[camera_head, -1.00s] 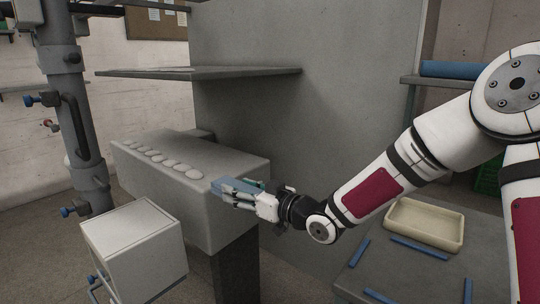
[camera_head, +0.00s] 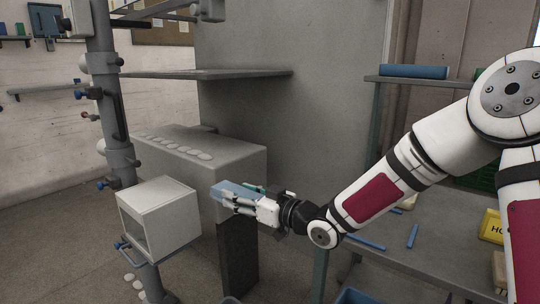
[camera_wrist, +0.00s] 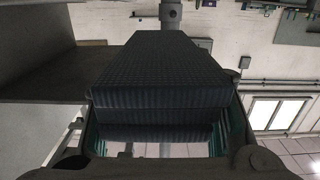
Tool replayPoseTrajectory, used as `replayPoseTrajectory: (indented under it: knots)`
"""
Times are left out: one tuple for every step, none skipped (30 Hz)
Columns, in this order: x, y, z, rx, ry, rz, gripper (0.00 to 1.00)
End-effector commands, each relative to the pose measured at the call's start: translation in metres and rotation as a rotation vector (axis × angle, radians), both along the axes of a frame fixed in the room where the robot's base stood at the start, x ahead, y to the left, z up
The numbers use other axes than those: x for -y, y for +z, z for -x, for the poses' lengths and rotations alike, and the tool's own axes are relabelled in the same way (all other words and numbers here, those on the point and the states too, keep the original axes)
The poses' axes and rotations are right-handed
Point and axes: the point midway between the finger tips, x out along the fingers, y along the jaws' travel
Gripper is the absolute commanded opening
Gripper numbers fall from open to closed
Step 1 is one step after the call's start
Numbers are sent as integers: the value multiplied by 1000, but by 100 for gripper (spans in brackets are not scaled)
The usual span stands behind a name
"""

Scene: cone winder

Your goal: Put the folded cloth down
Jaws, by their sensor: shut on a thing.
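The folded cloth (camera_head: 232,192) is a blue, flat, layered bundle. My gripper (camera_head: 246,200) is shut on it and holds it in front of the end of the grey machine block, with open space below. In the wrist view the cloth (camera_wrist: 165,75) looks dark and ribbed, with its folded layers between the fingers. The fingers hide part of it in the head view.
The grey block (camera_head: 235,165) carries a row of several pale discs. A grey table (camera_head: 440,235) at right holds blue strips and a yellow sign (camera_head: 492,227). A grey shelf (camera_head: 205,73) juts out above the block.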

Motion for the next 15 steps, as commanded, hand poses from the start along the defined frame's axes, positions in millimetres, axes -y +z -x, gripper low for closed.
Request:
replayPoseTrajectory:
  knots:
    - [9, -5, -2, -5, -7, 0, 22]
    - [13, -7, -2, -5, -7, 0, 22]
    - [19, -10, -1, -5, -7, 0, 22]
    - [23, -12, -1, -5, -8, -1, 22]
    - [27, -14, -1, -5, -8, -1, 22]
    - [34, -18, 0, -6, -9, -1, 22]
    - [40, -21, 0, -7, -10, 0, 22]
    - [45, -23, 1, -7, -10, 0, 22]
    - [53, -26, 2, -7, -11, 0, 22]
    - [59, -29, 3, -6, -11, -1, 22]
    - [65, -32, 4, -7, -11, 0, 22]
    - [75, -37, 6, -8, -11, 0, 22]
    - [82, -41, 8, -8, -11, -1, 22]
    - [90, -44, 10, -8, -11, -1, 22]
    - [101, -49, 13, -8, -11, -1, 22]
